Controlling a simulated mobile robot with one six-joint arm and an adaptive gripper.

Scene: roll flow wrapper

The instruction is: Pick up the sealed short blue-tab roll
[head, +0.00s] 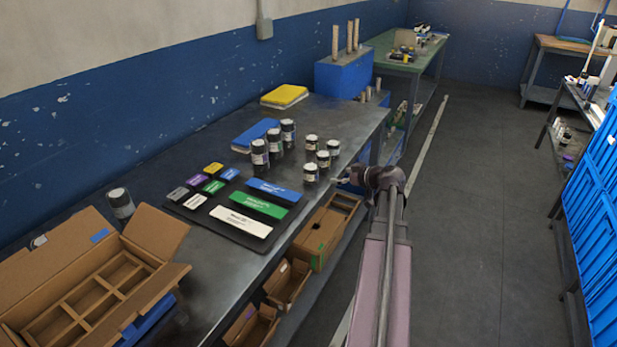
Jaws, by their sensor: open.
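Several short dark rolls with pale tops stand on the grey bench: a front one (310,172), one behind it (323,158), one at the right (333,147) and one at the back (312,142). They are too small to tell which carries a blue tab or is sealed. My gripper (338,181) is open and empty, at the bench's right edge. It is just right of the front short roll and apart from it, as far as I can tell. Its fingers are small and partly hidden by the wrist.
Taller rolls (259,153) stand left of the short ones. A black mat (222,226) holds coloured blocks. An open cardboard box (160,232) with compartments lies at the front left. Cardboard bins (325,232) sit below the bench edge. A blue stand (343,77) rises behind.

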